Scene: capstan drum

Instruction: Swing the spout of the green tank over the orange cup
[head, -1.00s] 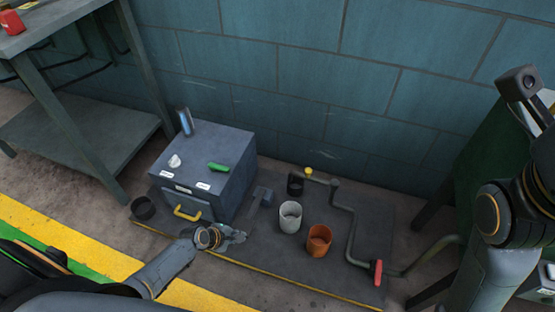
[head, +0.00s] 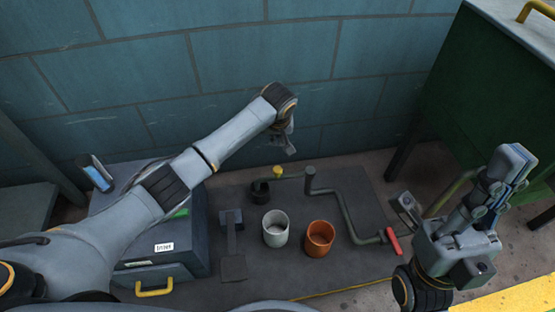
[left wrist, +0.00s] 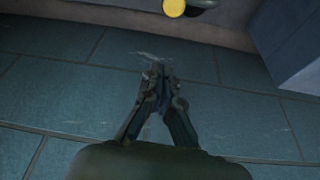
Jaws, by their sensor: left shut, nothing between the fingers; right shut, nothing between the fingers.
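The dark green tank (head: 450,90) stands on legs at the right. Its pipe (head: 348,215) runs past a red handle (head: 393,243) to an upright post (head: 310,178). From the post the spout (head: 292,176) points left, its yellow tip (head: 277,171) near the black cup (head: 260,191). The orange cup (head: 319,237) stands in front of the post, away from the tip. My left gripper (head: 289,145) is shut and empty, above and behind the spout near the wall. The yellow tip also shows in the left wrist view (left wrist: 173,8). My right gripper (head: 512,172) is shut and empty before the tank.
A white cup (head: 275,228) stands left of the orange cup. A grey box (head: 195,238) with a yellow handle lies partly under my left arm. A flat-headed tool-like piece (head: 232,235) lies on the dark mat (head: 300,270). The blue wall (head: 230,60) is close behind.

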